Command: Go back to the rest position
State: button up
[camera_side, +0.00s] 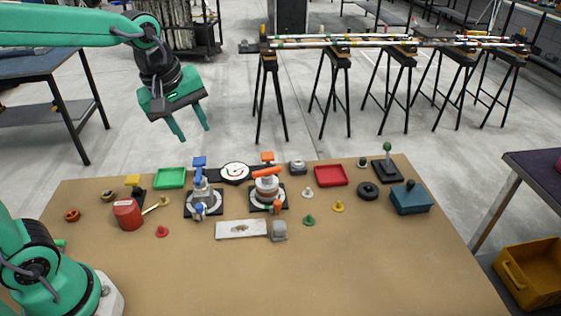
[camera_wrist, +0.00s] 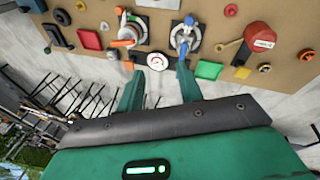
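My gripper (camera_side: 191,124) hangs in the air beyond the far left edge of the brown table (camera_side: 300,285), well above the floor in the side view. Its two green fingers point down and are apart, with nothing between them. In the wrist view the gripper (camera_wrist: 160,88) also shows its fingers spread and empty, with the table's things beyond them. My arm reaches in from the upper left of the side view.
On the table stand a blue-handled valve (camera_side: 203,195), an orange-handled valve (camera_side: 267,190), a green tray (camera_side: 170,178), a red tray (camera_side: 331,175), a red canister (camera_side: 127,213) and a blue box (camera_side: 410,197). The table's front area is clear. Trestles (camera_side: 337,85) stand behind.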

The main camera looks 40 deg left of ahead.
jog(key=s+a+f+m+t, duration=0.1)
jog(key=s+a+m+t, duration=0.1)
jog(key=s+m, duration=0.9)
jog(key=shift+s+m, duration=0.3)
jog(key=shift+m, duration=0.4)
